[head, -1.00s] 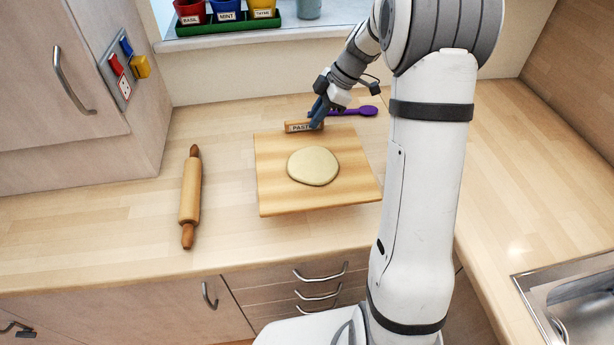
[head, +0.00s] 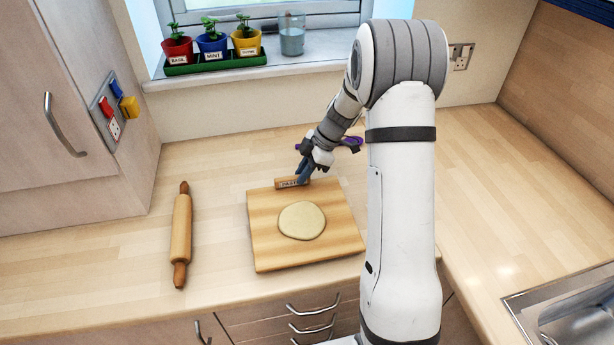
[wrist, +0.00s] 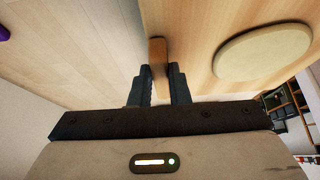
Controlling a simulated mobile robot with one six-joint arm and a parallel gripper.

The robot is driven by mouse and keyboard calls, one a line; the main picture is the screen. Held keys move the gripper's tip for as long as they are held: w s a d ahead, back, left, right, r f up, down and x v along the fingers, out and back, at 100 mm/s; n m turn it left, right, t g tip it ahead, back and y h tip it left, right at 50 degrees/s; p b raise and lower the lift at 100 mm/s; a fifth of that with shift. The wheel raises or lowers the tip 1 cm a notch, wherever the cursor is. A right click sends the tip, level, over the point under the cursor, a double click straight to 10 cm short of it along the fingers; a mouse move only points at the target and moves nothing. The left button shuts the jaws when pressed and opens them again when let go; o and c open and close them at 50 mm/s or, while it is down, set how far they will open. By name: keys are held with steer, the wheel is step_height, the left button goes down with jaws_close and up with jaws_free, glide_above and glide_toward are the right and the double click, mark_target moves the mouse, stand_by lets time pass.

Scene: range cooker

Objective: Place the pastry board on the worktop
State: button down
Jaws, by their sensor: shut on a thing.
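The pastry board (head: 262,250) is a square wooden board with a flat round of pale dough (head: 302,221) on it. In the head view it looks level, on or just above the worktop (head: 110,255); I cannot tell whether it touches. My gripper (head: 303,177) is shut on the labelled handle (head: 287,184) at the board's back edge. In the wrist view the fingers (wrist: 160,82) close on both sides of the handle (wrist: 157,52), with the board (wrist: 187,40) and dough (wrist: 262,52) beyond to the right. My arm passes close to the board's right side in the head view.
A rolling pin (head: 181,235) lies left of the board. A purple spoon (head: 350,143) lies behind, partly hidden by my arm. Herb pots (head: 212,44) and a glass (head: 292,36) stand on the windowsill. A sink (head: 570,315) is at the front right. The worktop's back left is clear.

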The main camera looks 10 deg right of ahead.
step_height(320, 180, down, 2)
steer(key=shift+w+f, duration=0.1)
steer(key=shift+f, duration=0.05)
steer(key=c, duration=1.4)
jaws_free()
steer(key=shift+o, duration=0.2)
steer(key=b+v, duration=0.3)
steer(key=v, duration=0.8)
steer(key=s+a+r+m+h, duration=0.2)
steer(key=s+r+m, duration=0.2)
steer(key=s, duration=0.2)
steer(key=s+a+r+m+h, duration=0.1)
steer(key=s+a+r+m, duration=0.2)
steer(key=s, duration=0.4)
steer(key=s+d+m+t+h, duration=0.1)
steer(key=s+m+t+h, duration=0.1)
steer(key=s+m, duration=0.9)
steer(key=s+t, duration=0.1)
steer(key=s, duration=0.3)
steer(key=shift+s+f+h, duration=0.15)
steer(key=shift+f+h, duration=0.1)
steer(key=shift+h, duration=0.15)
